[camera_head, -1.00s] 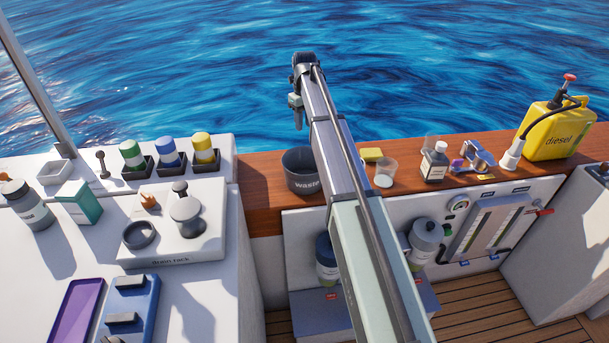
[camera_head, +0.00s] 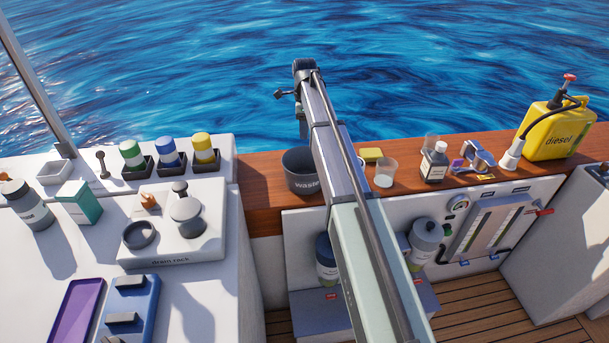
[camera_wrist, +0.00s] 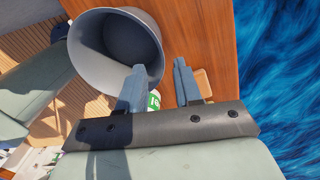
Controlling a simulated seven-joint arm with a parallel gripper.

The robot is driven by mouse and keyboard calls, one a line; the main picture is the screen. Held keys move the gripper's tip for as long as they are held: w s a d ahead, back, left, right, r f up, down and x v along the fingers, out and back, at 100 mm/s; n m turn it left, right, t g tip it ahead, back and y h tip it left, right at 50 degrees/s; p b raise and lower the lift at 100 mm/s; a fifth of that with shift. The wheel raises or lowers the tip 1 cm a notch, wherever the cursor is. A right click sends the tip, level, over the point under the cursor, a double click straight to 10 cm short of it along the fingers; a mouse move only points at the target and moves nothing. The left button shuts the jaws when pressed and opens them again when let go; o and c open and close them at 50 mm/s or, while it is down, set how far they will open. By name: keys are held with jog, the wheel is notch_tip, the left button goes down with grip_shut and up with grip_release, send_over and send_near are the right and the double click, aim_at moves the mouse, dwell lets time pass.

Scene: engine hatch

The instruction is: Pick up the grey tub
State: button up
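A small pale grey open tub (camera_head: 55,172) sits at the back of the white counter on the left. A dark grey round bin (camera_head: 300,170) marked "waste" stands on the wooden ledge, its right side partly covered by my arm. My gripper (camera_head: 284,94) is out at the far end of my arm, high and past the ledge, far right of the pale tub. In the wrist view the gripper (camera_wrist: 158,65) is open with nothing between its fingers. The bin (camera_wrist: 118,45) shows there at upper left, its opening behind the left finger.
Green, blue and yellow capped bottles stand in black holders beside a grey peg (camera_head: 103,165), right of the pale tub. Cups, a bottle and a yellow diesel can (camera_head: 557,130) line the ledge.

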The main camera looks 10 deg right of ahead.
aim_at(304, 147)
jog(key=f, duration=0.6)
jog(key=shift+s+f, duration=0.3)
jog(key=shift+s+d+f, duration=0.1)
jog(key=shift+s+f, duration=0.05)
jog(key=shift+f, duration=1.1)
jog(key=shift+s+f, duration=0.15)
jog(key=shift+f, duration=1.1)
jog(key=shift+c, duration=0.2)
grip_shut()
